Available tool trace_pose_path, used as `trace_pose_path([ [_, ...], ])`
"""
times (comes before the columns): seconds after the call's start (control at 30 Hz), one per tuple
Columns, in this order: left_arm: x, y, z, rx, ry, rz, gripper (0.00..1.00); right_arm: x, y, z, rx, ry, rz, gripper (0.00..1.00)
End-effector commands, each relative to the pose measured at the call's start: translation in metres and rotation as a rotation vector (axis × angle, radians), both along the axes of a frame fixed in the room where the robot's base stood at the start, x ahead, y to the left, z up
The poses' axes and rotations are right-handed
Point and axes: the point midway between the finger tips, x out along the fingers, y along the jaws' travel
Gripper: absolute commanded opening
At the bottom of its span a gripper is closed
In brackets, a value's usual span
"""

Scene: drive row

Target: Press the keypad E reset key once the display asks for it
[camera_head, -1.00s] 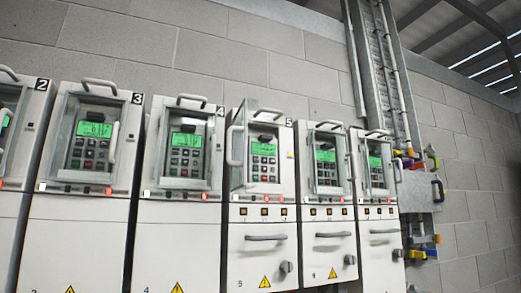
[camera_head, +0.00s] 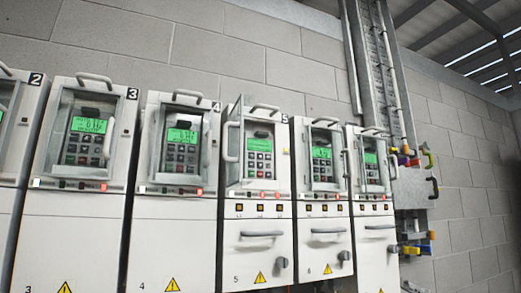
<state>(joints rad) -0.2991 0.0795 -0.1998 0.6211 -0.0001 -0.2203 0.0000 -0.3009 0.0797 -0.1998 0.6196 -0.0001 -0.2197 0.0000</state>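A row of white drive cabinets stands along the wall, each with a keypad and green display behind a framed door. The keypad (camera_head: 260,160) on drive 5 shows through its doorway, and its door (camera_head: 232,143) seems swung open to the left. Its green display (camera_head: 260,145) is lit, but the text is too small to read. Drive 4 has a lit display (camera_head: 182,135) and keypad (camera_head: 181,155), and drive 3 has another lit display (camera_head: 89,125). No E marking can be made out on any key. Neither gripper is in view.
Handles stick out from the doors and cabinet tops, such as the lower handle (camera_head: 262,234) of drive 5. A grey box (camera_head: 416,187) with coloured locks hangs on the wall at right, below a vertical cable tray (camera_head: 382,75).

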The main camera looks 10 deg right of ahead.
Motion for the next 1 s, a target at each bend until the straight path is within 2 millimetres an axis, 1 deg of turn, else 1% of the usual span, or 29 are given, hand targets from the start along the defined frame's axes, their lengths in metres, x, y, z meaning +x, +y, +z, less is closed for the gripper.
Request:
trace_pose_path([
  [0.03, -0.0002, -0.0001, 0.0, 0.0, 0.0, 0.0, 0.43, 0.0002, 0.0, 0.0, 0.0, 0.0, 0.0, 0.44],
  [0.07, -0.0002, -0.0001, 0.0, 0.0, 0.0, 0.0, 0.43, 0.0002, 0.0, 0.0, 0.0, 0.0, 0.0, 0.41],
  [0.43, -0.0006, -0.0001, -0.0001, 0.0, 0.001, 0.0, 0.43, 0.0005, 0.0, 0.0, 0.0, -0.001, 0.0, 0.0],
  [1.0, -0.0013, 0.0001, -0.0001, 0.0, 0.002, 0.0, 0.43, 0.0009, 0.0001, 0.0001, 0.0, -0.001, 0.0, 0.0],
])
